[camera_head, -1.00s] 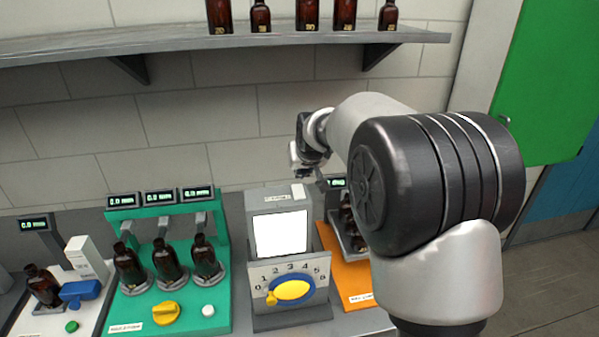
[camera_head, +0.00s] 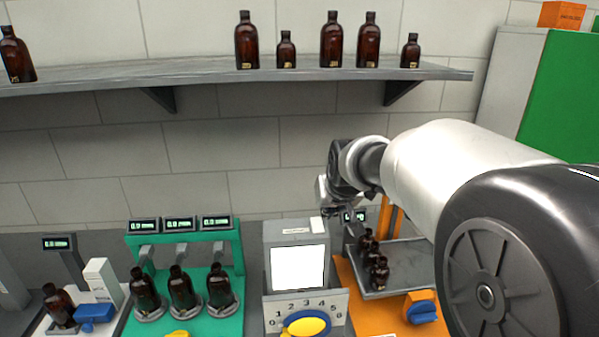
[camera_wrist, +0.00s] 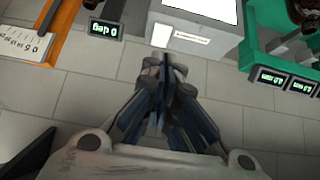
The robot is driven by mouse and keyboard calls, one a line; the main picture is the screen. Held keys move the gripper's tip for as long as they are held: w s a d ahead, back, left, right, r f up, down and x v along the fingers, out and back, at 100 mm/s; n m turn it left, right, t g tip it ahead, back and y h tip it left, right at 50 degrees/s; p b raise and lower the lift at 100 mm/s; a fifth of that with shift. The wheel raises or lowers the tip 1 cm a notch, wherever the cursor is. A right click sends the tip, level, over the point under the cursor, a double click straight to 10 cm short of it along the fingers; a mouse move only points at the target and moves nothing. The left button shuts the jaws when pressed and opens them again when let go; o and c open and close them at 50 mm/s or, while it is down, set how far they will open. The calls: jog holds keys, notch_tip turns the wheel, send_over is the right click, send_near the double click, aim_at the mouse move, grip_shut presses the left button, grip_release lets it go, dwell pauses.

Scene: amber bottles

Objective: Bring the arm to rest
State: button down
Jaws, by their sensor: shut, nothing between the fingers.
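My arm reaches in from the right in the head view. My gripper (camera_head: 338,208) hangs behind the grey station and beside the orange one, in front of the tiled wall. In the wrist view my gripper (camera_wrist: 164,62) has its fingers together with nothing between them. Its tips appear close to the back of the grey station in the picture; I cannot tell the exact gap.
Amber bottles (camera_head: 180,290) stand on the green station (camera_head: 230,255), with more on the orange station (camera_head: 345,270) and the shelf (camera_head: 200,72) above. The grey station (camera_head: 275,233) has a dial (camera_head: 306,323).

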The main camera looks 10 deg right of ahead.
jog(key=s+f+g+b, duration=0.1)
jog(key=s+f, duration=0.2)
jog(key=s, duration=1.5)
jog(key=s+f+g+b, duration=0.2)
jog(key=s+f, duration=0.1)
jog(key=s, duration=1.5)
jog(key=shift+s+f, duration=0.4)
